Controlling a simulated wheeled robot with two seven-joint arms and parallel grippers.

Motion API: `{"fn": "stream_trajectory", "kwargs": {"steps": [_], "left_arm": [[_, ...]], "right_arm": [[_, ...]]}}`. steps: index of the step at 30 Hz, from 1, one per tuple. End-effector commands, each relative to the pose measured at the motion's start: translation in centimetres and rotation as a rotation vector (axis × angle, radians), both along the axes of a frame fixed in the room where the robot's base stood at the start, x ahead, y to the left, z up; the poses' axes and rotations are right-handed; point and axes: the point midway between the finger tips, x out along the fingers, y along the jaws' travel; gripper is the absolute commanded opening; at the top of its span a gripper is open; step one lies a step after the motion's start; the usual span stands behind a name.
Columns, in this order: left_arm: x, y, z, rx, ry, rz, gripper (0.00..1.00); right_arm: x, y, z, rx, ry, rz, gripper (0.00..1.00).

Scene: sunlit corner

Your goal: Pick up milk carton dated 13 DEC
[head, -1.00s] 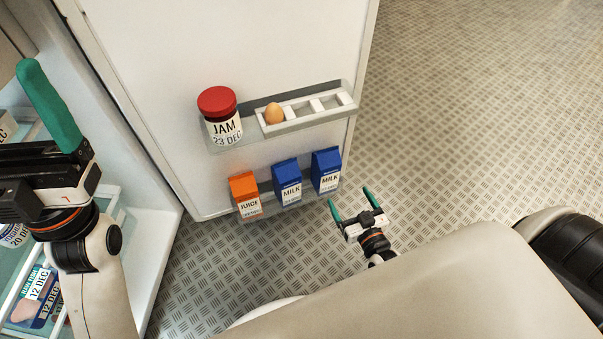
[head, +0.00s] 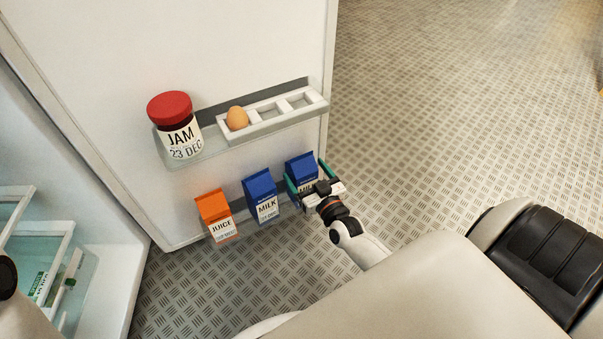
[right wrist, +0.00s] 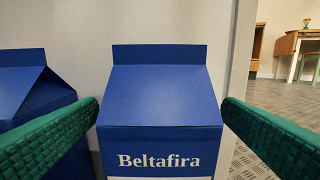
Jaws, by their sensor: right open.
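Two blue milk cartons stand upright in the lower door shelf, the left milk carton (head: 262,190) and the right milk carton (head: 301,163). Their date print is too small or covered to read. My right gripper (head: 307,177) is open, with its green fingers on either side of the right carton. In the right wrist view the carton (right wrist: 160,95) marked "Beltafira" fills the middle between the open fingers (right wrist: 160,108). The other blue carton (right wrist: 30,85) is partly hidden behind the left finger. My left gripper is out of view; only part of that arm shows at the left edge.
An orange juice carton (head: 214,210) stands left of the milk. Above are a red-lidded jam jar (head: 178,125) dated 23 DEC and an egg (head: 237,118) in a white holder (head: 300,103). Fridge drawers (head: 45,255) are at left; open floor (head: 450,110) lies right.

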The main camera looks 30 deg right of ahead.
Motion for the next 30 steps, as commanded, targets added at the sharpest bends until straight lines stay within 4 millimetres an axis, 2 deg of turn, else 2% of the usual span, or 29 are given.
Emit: {"fn": "stream_trajectory", "kwargs": {"steps": [1, 6, 15, 30], "left_arm": [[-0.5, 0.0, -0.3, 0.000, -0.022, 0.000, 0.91], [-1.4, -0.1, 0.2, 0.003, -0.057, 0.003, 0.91], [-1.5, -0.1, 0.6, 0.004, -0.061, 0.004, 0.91], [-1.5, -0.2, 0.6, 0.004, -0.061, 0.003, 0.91]], "right_arm": [[0.7, 0.0, -0.5, 0.002, -0.004, -0.001, 0.89], [2.6, -0.2, -0.3, 0.001, -0.002, -0.002, 0.89], [3.0, -0.3, -0.1, 0.000, 0.001, -0.001, 0.89], [2.9, -0.3, -0.1, 0.000, 0.001, -0.001, 0.07]]}}
